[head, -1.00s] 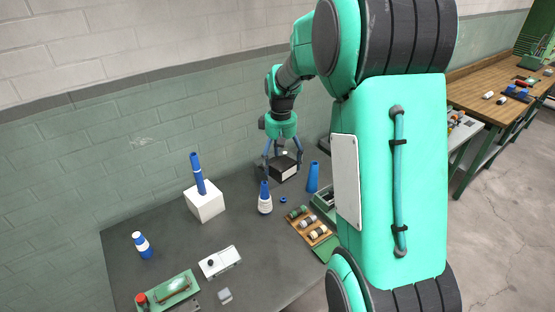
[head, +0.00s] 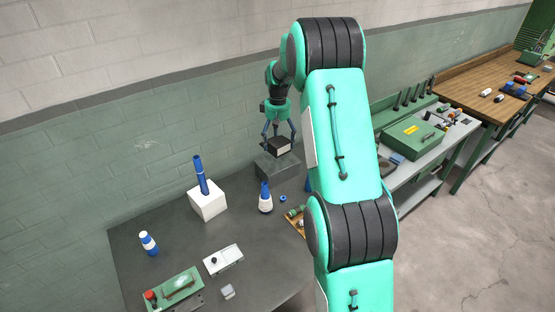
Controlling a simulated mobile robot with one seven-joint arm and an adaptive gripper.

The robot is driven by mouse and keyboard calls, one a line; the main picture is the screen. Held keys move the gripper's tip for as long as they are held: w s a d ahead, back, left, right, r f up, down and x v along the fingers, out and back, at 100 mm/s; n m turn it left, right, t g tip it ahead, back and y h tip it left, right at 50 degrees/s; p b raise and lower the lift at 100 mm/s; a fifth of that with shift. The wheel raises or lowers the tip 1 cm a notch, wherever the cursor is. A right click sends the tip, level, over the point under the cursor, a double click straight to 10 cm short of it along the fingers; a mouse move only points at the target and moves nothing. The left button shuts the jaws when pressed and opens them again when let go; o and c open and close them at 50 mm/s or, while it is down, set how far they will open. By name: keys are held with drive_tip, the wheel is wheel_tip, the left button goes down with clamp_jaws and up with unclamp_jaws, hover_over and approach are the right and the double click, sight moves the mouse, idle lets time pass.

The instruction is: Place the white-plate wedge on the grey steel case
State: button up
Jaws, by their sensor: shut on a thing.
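The white-plate wedge (head: 280,147) is a small dark block with a pale face, in the head view. My gripper (head: 279,138) points down with its fingers on both sides of the wedge and is shut on it. The grey steel case (head: 276,170) is a dark grey box on the bench near the wall. The wedge shows over the back part of the case's top in the picture. Whether it touches the case or hangs just above it, I cannot tell.
A white block (head: 209,204) with a blue spindle on it stands left of the case. A blue-and-white cone (head: 265,202) and a blue ring (head: 283,198) are in front of the case. My arm hides the bench's right part. The bench's middle (head: 265,240) is clear.

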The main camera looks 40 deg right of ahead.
drive_tip(key=w+d+f+p, duration=0.5)
drive_tip(key=w+d, duration=0.2)
drive_tip(key=w, duration=0.2)
hover_over(279, 165)
drive_tip(key=shift+m, duration=0.3)
wheel_tip(279, 165, down, 5)
drive_tip(key=shift+f, duration=0.1)
drive_tip(key=shift+f+p, duration=0.5)
drive_tip(key=shift+f, duration=2.4)
drive_tip(key=shift+w+f+p, duration=0.1)
drive_tip(key=shift+f+p, duration=0.35)
drive_tip(key=shift+f, duration=1.6)
drive_tip(key=shift+f, duration=0.1)
